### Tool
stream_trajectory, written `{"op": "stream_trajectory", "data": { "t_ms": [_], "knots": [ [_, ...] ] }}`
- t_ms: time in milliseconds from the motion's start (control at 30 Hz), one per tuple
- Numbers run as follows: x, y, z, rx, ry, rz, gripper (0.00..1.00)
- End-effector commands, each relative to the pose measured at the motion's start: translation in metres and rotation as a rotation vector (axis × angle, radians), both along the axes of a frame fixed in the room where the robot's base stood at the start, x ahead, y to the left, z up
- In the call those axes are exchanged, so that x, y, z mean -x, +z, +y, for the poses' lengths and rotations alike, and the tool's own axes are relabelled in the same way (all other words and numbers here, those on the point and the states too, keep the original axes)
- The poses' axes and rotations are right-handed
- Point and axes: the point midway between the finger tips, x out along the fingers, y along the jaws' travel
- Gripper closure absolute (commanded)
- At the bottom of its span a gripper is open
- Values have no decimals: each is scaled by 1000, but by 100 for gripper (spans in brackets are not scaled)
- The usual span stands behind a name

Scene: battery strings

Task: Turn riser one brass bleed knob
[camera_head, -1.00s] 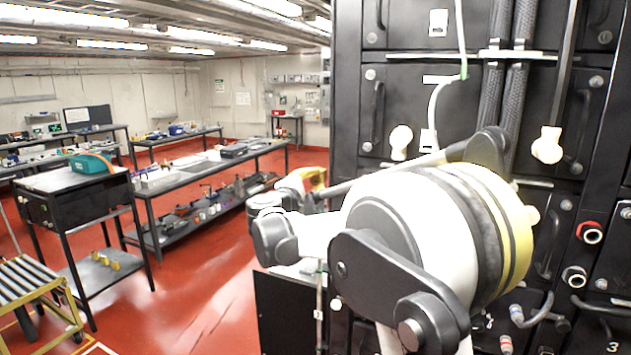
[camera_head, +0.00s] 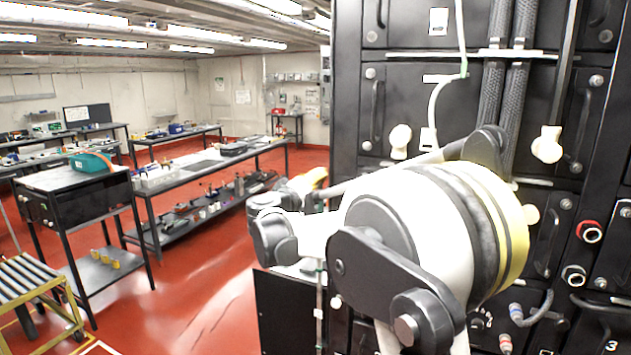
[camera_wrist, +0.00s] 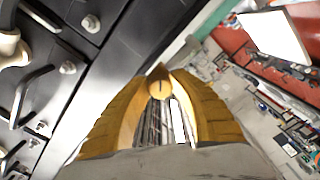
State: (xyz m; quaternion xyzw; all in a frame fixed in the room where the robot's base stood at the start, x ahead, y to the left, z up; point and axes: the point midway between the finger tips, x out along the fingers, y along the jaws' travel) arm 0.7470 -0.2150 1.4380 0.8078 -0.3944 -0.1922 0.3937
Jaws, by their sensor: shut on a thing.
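In the wrist view, a small brass-coloured knob (camera_wrist: 159,88) with a dark slot mark sits between the tips of my gripper (camera_wrist: 160,78). The ribbed yellow fingers come together on it from both sides. In the head view, my gripper (camera_head: 312,179) shows only as a bit of yellow beyond my wrist, at the left edge of the black rack. The knob cannot be made out there; the riser it belongs to cannot be told.
The black battery rack (camera_head: 405,95) fills the right side, with handles, cables, white knobs (camera_head: 400,137) and red and white ports (camera_head: 589,232) close to my arm. Benches (camera_head: 200,165) and a cart (camera_head: 75,190) stand to the left. Red floor lies open between.

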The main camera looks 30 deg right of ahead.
Motion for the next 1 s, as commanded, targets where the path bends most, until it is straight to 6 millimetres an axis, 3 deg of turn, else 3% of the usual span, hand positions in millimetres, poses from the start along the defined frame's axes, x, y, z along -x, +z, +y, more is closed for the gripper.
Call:
{"op": "stream_trajectory", "data": {
  "t_ms": [600,1000],
  "knots": [
    [-1,0,1,-329,1,-423,100],
    [-2,0,1,-432,1,-555,100]
  ]
}}
